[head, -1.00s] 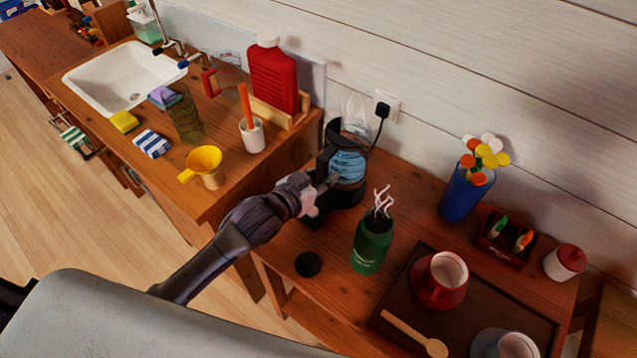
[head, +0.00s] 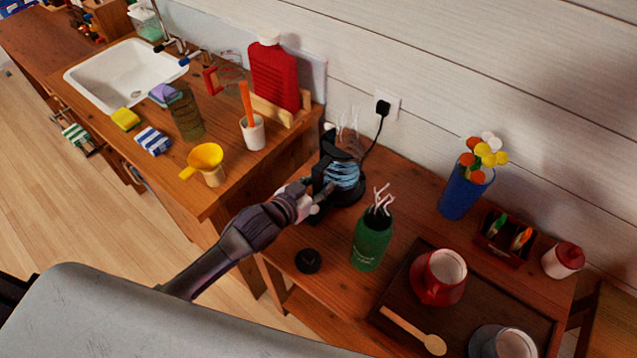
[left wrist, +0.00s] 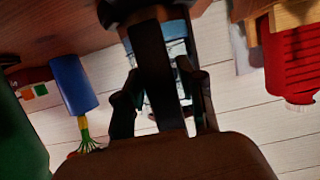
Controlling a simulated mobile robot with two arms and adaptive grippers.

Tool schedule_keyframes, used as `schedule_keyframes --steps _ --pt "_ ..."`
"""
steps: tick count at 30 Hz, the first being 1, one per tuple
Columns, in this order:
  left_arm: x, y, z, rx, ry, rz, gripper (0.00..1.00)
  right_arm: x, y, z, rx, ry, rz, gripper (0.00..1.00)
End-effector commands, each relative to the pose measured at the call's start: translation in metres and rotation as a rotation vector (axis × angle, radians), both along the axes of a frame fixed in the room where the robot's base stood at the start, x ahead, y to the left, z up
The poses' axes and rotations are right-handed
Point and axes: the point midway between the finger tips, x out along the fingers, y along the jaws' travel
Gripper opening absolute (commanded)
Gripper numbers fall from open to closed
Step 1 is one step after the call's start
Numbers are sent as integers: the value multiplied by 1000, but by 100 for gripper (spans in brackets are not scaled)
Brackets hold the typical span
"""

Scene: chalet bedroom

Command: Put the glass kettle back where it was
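The glass kettle (head: 343,174), with a bluish glass body and dark handle and top, is upright at the back left of the low wooden table, steam above it. It appears to be on or just over a black base (head: 350,198); I cannot tell whether they touch. My left gripper (head: 318,190) is at the kettle's handle side. In the left wrist view, its two fingers (left wrist: 158,85) lie on either side of the dark handle (left wrist: 153,62) and appear closed on it. The glass (left wrist: 175,50) is partly hidden behind the handle. My right gripper is out of view.
A green steaming bottle (head: 372,238) and a black lid (head: 308,261) stand close in front. A dark tray (head: 400,292) with cups is at right, a blue vase (head: 465,192) behind. A cord runs to the wall plug (head: 383,107). The sink counter (head: 225,188) is at left.

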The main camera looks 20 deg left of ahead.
Motion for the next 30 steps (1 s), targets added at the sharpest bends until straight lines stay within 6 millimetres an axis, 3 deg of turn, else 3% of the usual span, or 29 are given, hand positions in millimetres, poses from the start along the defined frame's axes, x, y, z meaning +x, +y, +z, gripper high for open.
schedule_keyframes --steps 11,14,24,30 --pt "0 0 3 0 -1 0 52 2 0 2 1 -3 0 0" --pt "-8 3 4 0 0 -1 52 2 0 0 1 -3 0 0" --pt "-69 28 26 0 3 0 52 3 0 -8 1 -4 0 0" --pt "-96 39 37 -1 2 2 52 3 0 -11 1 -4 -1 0"
